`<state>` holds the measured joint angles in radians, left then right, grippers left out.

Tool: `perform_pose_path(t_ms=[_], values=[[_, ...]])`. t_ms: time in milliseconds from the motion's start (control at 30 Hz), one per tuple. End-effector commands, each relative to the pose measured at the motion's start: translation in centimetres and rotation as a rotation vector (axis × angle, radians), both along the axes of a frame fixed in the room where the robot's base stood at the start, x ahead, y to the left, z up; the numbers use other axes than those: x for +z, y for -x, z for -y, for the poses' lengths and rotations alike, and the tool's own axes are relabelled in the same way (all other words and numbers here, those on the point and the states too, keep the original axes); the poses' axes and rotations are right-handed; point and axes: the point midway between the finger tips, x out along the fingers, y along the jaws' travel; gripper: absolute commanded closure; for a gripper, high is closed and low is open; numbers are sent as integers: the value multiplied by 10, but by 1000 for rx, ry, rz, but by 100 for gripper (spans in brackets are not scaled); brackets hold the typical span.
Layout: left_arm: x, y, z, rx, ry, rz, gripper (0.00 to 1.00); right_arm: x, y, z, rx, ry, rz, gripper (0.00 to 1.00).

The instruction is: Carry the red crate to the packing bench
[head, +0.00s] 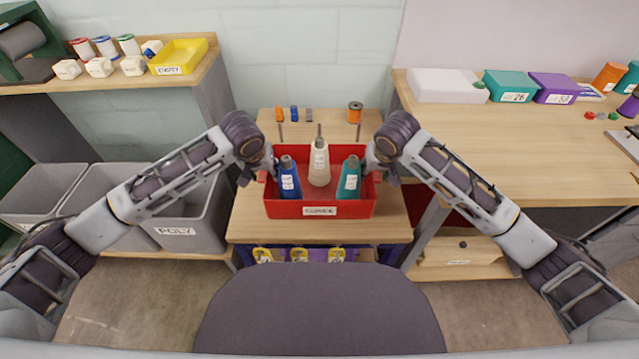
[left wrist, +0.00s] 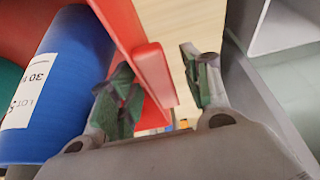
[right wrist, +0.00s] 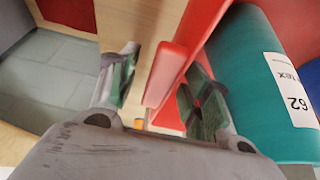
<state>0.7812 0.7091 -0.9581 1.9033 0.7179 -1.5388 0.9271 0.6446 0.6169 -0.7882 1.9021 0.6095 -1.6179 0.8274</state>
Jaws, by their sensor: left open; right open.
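The red crate (head: 320,209) stands on a small wooden stand (head: 245,225) in the middle of the head view. It holds a blue cone (head: 289,180), a cream cone (head: 319,163) and a teal cone (head: 349,180), all upright. My left gripper (left wrist: 158,85) is open, its fingers on either side of the crate's left wall and handle (left wrist: 154,75). My right gripper (right wrist: 158,95) is open, its fingers on either side of the right wall and handle (right wrist: 163,75). In the head view both fingertips are largely hidden at the crate's sides. I cannot tell which bench is the packing bench.
A bench (head: 520,190) at right carries teal (head: 510,86) and purple (head: 556,88) boxes; its near middle is clear. A shelf at left holds a yellow tray (head: 180,57) and spools. Grey bins (head: 185,235) stand below it. Thin posts (head: 281,130) rise behind the crate.

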Motion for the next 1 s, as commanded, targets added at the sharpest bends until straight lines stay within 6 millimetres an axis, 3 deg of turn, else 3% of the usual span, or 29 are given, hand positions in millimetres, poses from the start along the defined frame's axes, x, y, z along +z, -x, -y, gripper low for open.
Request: perform_pose_path(t_ms=[167,533,1000], values=[[0,0,0,0,0,0,54,0,0,0,0,0,0,54],[0,0,0,0,0,0,100,0,0,0,0,0,0,100],[3,-1,0,0,0,4,100,2,-1,0,1,0,3,100]])
